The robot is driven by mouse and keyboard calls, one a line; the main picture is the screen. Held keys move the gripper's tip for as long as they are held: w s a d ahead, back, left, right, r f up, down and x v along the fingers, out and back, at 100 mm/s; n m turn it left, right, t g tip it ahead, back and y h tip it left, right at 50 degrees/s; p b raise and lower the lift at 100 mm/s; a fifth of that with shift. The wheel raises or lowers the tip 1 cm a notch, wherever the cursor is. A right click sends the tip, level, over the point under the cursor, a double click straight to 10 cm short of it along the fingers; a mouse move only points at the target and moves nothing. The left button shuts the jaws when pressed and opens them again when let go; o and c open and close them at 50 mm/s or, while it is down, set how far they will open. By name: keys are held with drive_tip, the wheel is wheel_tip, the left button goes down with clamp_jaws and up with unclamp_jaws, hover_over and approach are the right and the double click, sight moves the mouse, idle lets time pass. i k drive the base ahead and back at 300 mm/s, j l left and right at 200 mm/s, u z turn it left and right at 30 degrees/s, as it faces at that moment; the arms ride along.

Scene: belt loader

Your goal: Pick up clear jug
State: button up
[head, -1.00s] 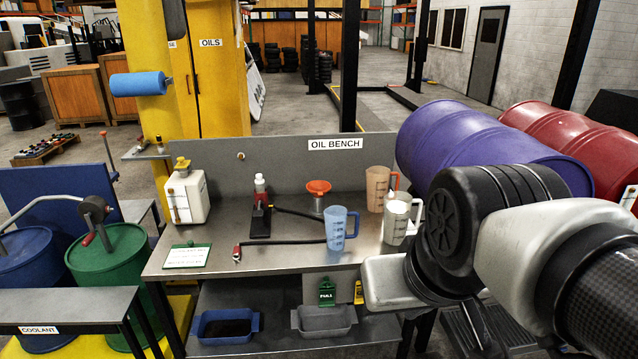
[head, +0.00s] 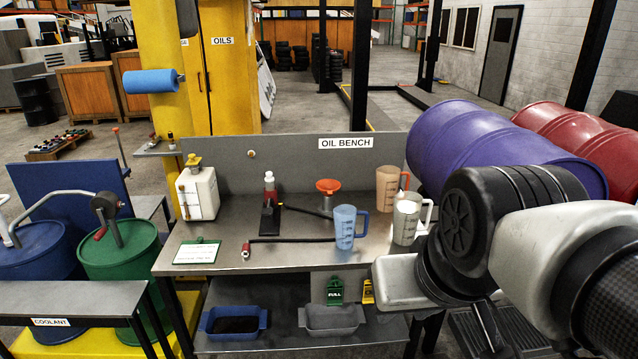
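The clear jug (head: 405,223) is a pale, see-through measuring jug with dark markings and a handle on its right. It stands upright on the right end of the steel oil bench (head: 220,258). An amber jug (head: 387,190) stands just behind it, and a blue jug (head: 345,228) stands to its left. My arm covers the right of the head view, and its pale lower link lies just in front of and to the right of the clear jug. I cannot make out my gripper's fingers.
Two trays sit on the lower shelf. The front middle of the bench top is mostly clear.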

sight(408, 205)
drive_tip(key=i+l, duration=0.35)
drive_tip(key=i, duration=0.2)
drive_tip(key=i+l, duration=0.75)
drive_tip(key=i, duration=0.3)
